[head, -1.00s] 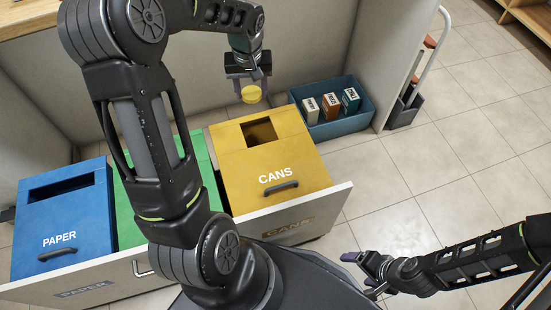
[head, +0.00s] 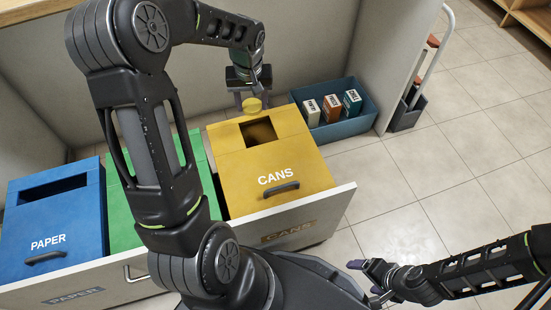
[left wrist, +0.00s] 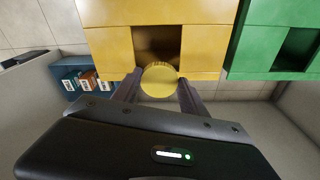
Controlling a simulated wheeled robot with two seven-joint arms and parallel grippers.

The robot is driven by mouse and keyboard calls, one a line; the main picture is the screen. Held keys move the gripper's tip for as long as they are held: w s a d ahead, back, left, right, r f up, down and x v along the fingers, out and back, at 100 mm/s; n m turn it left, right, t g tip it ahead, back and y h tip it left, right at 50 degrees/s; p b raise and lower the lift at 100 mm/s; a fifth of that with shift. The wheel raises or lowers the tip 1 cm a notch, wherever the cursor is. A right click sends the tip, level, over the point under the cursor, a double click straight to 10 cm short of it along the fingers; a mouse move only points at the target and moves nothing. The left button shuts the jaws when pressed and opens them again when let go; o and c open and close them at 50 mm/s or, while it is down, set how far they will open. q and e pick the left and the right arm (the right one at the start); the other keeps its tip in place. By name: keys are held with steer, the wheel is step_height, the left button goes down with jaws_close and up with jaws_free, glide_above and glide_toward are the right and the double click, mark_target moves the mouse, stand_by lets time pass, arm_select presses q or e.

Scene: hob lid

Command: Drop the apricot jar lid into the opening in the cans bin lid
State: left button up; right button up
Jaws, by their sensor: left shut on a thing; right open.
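The apricot jar lid (head: 252,105), a small yellow-gold disc, is held between the fingertips of my left gripper (head: 252,97). In the left wrist view the lid (left wrist: 160,80) sits between the two fingers and overlaps the near edge of the opening. The cans bin lid (head: 235,165) is yellow with a dark square opening (head: 259,132) near its back. In the head view my left gripper is just behind that opening, and the jar lid appears above the bin's back edge. My right gripper (head: 368,280) is open and empty at the lower right, over the floor.
A green bin (head: 135,215) and a blue paper bin (head: 60,215) stand left of the cans bin in the pulled-out drawer. A teal crate (head: 345,130) with several small boxes stands to the right, against a grey panel.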

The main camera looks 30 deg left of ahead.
arm_select(q)
steer(key=o, duration=1.5)
steer(key=shift+r, duration=0.1)
steer(key=shift+s+d+r+p, duration=0.15)
steer(key=shift+r+p, duration=0.25)
steer(key=shift+r, duration=0.9)
steer(key=shift+s+d+r+p, duration=0.1)
steer(key=shift+r+p, duration=0.3)
steer(key=shift+r, duration=0.85)
steer(key=shift+s+d+r+p, duration=0.15)
steer(key=shift+r+p, duration=0.25)
steer(key=shift+r, duration=0.9)
steer(key=shift+a, duration=0.15)
